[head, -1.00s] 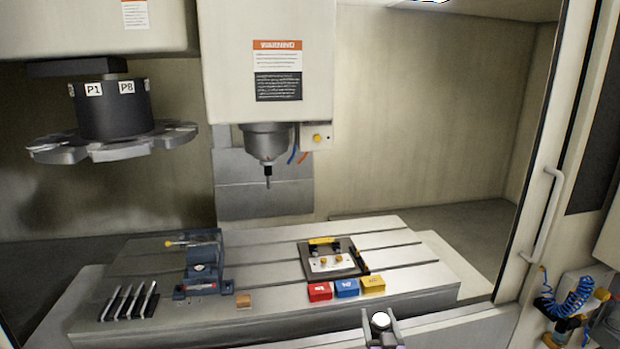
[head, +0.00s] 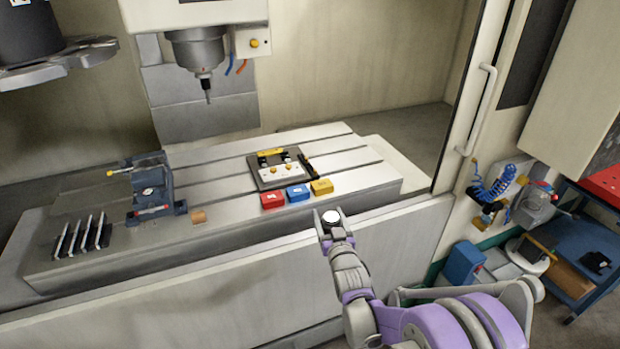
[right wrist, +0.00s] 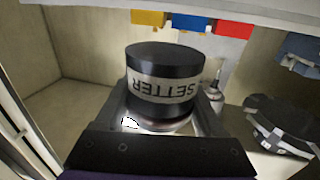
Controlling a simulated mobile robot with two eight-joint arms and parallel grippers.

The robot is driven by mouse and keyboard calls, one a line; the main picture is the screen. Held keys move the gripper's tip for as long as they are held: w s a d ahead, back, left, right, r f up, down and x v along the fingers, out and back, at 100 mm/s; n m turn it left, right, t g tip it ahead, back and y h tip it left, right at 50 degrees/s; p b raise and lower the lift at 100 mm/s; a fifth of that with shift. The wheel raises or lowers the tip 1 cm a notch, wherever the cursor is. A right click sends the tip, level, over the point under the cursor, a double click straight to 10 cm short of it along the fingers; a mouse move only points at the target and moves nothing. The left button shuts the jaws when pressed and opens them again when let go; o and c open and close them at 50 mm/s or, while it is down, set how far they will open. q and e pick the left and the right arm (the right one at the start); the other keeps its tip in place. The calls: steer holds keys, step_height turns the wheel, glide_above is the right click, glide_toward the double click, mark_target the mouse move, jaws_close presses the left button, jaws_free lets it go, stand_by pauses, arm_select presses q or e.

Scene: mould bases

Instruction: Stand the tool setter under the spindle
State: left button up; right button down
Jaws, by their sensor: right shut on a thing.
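The tool setter (right wrist: 161,85) is a short cylinder with black ends and a pale band marked SETTER. My right gripper (right wrist: 160,112) is shut on it, with the fingers on either side. In the head view, the right gripper (head: 331,222) holds the setter (head: 330,216) at the front edge of the machine, in front of the coloured blocks; only its pale round end shows there. The spindle (head: 201,55) hangs over the machine table (head: 235,222), with a thin tool (head: 208,92) pointing down, to the left of and beyond the setter. My left gripper is out of view.
Red (head: 272,201), blue (head: 297,193) and yellow (head: 321,187) blocks line the table front, before a dark plate fixture (head: 275,183). A vise (head: 152,190) stands left, beside a small brown block (head: 198,216). Bare slotted table lies between vise and fixture.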

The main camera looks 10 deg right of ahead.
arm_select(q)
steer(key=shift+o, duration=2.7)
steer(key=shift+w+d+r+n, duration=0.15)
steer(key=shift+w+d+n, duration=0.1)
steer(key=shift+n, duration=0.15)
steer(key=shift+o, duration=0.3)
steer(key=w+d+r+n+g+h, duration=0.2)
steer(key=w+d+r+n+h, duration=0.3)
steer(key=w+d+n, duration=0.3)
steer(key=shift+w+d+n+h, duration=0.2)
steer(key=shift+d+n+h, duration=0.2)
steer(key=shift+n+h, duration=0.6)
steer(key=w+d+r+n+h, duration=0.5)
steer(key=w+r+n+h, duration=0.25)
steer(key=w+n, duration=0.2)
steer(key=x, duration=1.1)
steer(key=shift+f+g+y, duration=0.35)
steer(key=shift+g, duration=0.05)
arm_select(e)
steer(key=s+a+n+g+y, duration=0.1)
steer(key=s+a+n+y, duration=0.3)
steer(key=s, duration=0.9)
steer(key=a+y, duration=0.3)
steer(key=a, duration=0.2)
steer(key=shift+s+a+n, duration=0.2)
steer(key=shift+a+n, duration=0.1)
steer(key=shift+a, duration=0.1)
